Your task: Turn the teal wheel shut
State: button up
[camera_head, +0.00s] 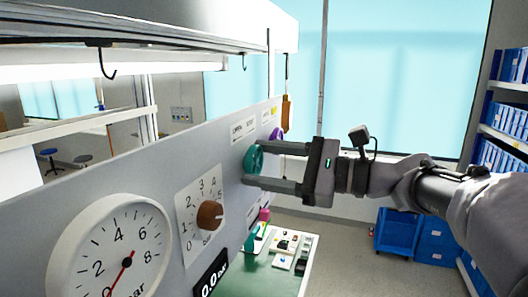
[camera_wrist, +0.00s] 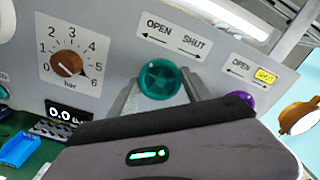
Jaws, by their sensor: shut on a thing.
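The teal wheel (camera_wrist: 160,79) is mounted on the grey panel, below a label with OPEN and SHUT arrows (camera_wrist: 173,37). In the head view the teal wheel (camera_head: 253,159) is seen nearly edge-on. My gripper (camera_head: 254,166) reaches it from the right, with one finger on each side. In the wrist view my gripper (camera_wrist: 158,94) has its fingers at the wheel's left and right rim, shut on it. The wheel's lower part is close to my gripper's body, and the fingertips' exact contact is partly hidden.
A brown knob (camera_head: 209,215) on a 0-to-6 dial and a round gauge (camera_head: 112,250) sit left on the panel. A purple wheel (camera_wrist: 240,99) is close on the right. A green bench (camera_head: 262,275) with small parts lies below; a shelf (camera_head: 150,35) overhangs above.

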jog(key=m+p, duration=0.5)
jog(key=m, duration=0.1)
jog(key=shift+r+p, duration=0.2)
jog(key=shift+p, duration=0.1)
jog(key=shift+f+m+p, duration=0.15)
jog(key=shift+m+p, duration=1.25)
jog(key=shift+m, duration=0.1)
jog(key=shift+f, duration=0.1)
jog(key=o, duration=1.4)
jog(key=shift+c, duration=0.2)
jog(key=shift+d, duration=0.1)
jog(key=b+v, duration=0.5)
jog(key=v, duration=1.2)
jog(key=shift+d, duration=0.15)
jog(key=shift+s, duration=0.1)
